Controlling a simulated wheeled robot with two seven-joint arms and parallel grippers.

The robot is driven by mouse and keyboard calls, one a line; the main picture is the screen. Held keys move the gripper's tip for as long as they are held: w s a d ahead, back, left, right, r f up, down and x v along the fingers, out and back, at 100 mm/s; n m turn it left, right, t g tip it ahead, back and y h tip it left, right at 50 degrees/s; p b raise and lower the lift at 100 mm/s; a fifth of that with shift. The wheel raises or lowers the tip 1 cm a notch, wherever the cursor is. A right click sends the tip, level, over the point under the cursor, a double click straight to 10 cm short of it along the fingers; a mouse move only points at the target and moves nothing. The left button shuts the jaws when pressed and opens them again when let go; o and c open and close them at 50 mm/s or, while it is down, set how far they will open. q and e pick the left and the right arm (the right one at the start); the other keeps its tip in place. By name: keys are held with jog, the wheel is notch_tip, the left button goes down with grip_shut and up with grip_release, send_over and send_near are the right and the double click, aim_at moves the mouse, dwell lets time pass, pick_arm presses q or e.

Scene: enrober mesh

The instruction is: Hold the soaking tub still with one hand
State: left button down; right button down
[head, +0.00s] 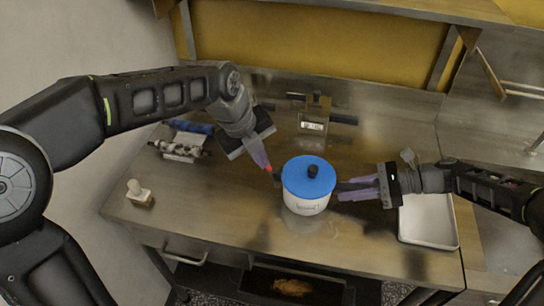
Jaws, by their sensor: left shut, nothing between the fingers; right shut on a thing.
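The soaking tub (306,205) is a white round pot with a blue lid (300,182) and a black knob. It stands upright on the metal table, with dark handles at its left and right sides. My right gripper (346,190) comes in from the right and is shut on the tub's right handle, which its fingers partly hide. My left gripper (268,167) is shut and empty. Its reddish fingertips are close to the tub's left handle; I cannot tell whether they touch it.
A white tray (455,245) lies at the right, below my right arm. A small box with a label (312,126) stands behind the tub. Rolls on a rack (182,148) and a small white-topped item (139,195) are at the left. The table's front middle is clear.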

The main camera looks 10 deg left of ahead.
pick_arm(q)
jog(key=a+f, duration=0.1)
jog(key=a, duration=0.1)
jog(key=a+f, duration=0.1)
jog(key=a, duration=0.1)
jog(key=shift+a+f, duration=0.1)
jog(key=shift+f, duration=0.1)
jog(key=shift+d, duration=0.2)
jog(key=shift+d+f, duration=0.15)
jog(key=shift+d, duration=0.5)
jog(key=shift+s, duration=0.1)
jog(key=s+a+r, duration=0.5)
jog(key=a+r, duration=0.1)
jog(key=r, duration=0.2)
jog(key=shift+r, duration=0.25)
jog(key=shift+s+d, duration=0.1)
